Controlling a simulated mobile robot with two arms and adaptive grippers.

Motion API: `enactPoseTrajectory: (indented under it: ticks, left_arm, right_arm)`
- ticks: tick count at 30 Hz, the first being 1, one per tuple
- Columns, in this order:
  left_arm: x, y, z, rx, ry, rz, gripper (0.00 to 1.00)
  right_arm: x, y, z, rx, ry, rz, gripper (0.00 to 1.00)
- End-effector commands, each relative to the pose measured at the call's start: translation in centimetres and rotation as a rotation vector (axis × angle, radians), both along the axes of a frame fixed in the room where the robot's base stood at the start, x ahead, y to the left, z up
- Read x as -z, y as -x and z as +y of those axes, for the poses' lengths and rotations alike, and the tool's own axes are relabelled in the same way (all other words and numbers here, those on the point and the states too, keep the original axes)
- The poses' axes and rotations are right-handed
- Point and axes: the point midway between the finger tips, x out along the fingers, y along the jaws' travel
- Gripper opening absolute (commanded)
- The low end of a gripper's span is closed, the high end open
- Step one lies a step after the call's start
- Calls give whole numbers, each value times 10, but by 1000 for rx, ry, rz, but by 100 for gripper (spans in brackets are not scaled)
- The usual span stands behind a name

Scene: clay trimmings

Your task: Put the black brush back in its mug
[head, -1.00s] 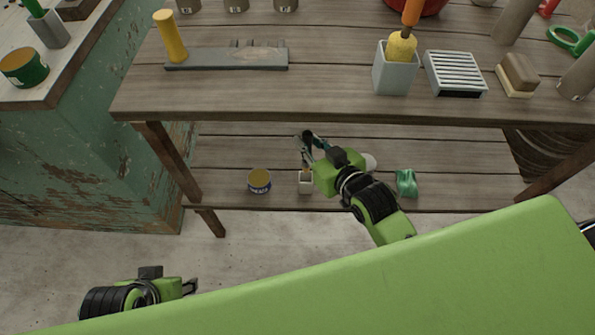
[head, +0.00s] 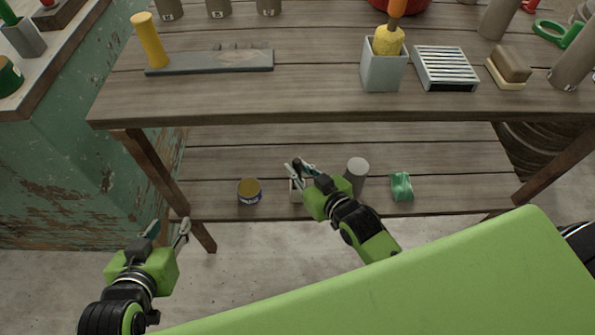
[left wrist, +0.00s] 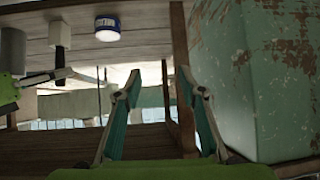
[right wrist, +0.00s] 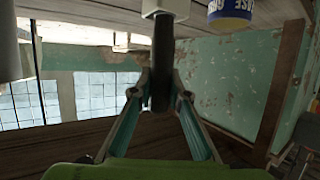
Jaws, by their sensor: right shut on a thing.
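The black brush (right wrist: 162,60) is between the fingers of my right gripper (head: 299,170), which is shut on it. It also shows upside down in the left wrist view (left wrist: 61,74). The pale mug (head: 295,192) stands on the lower shelf and is partly covered by the gripper. In the right wrist view the brush lines up with the mug (right wrist: 166,7) and meets its rim. I cannot tell how far the brush is inside. My left gripper (head: 168,229) is open and empty, low in front of the shelf at the left.
A tin with a blue label (head: 249,192) stands left of the mug on the lower shelf (head: 430,160). A grey cylinder (head: 356,172) and a green crumpled item (head: 402,186) are to its right. The upper tabletop (head: 310,95) overhangs behind.

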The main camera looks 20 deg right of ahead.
Motion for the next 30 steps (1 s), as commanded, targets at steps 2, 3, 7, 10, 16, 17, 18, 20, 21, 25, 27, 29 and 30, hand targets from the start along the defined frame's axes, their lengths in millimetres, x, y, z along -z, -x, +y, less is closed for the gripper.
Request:
enactPoseTrajectory:
  ticks: [2, 3, 7, 10, 16, 17, 18, 20, 21, 25, 27, 29, 30]
  left_arm:
    - [-7, -8, -4, 4, 13, -51, 37]
    - [-11, -11, -5, 6, 16, -68, 37]
    - [-16, -15, -6, 7, 22, -94, 37]
    - [-17, -15, -6, 7, 22, -94, 37]
    - [-17, -15, -6, 7, 22, -96, 37]
    - [-17, -15, -6, 7, 22, -96, 37]
    - [-17, -15, -6, 7, 22, -96, 37]
    - [-17, -15, -6, 7, 22, -96, 37]
    - [-17, -15, -6, 7, 22, -96, 37]
    - [-16, -15, -7, 7, 22, -95, 37]
    - [-16, -15, -7, 7, 22, -95, 37]
    - [-16, -15, -6, 7, 22, -93, 37]
    - [-16, -14, -6, 7, 21, -90, 37]
  right_arm:
    - [6, 0, 0, 0, 0, -2, 0]
    - [7, 0, 0, 0, 0, -2, 0]
    - [9, 0, 0, 0, 0, -2, 0]
    - [8, 0, 0, 0, 0, -2, 0]
    - [10, 0, 0, 0, 0, -1, 18]
    - [10, 0, 0, 0, 0, -1, 26]
    - [10, 0, 0, 0, 0, -1, 33]
    - [10, 0, 0, 0, 0, -1, 33]
    - [10, 0, 0, 0, 0, -1, 33]
    - [10, 0, 0, 0, 0, -1, 33]
    - [9, 0, 0, 0, 1, -1, 33]
    - [7, 0, 0, 0, 0, -2, 33]
    - [7, 1, 0, 0, 1, -1, 33]
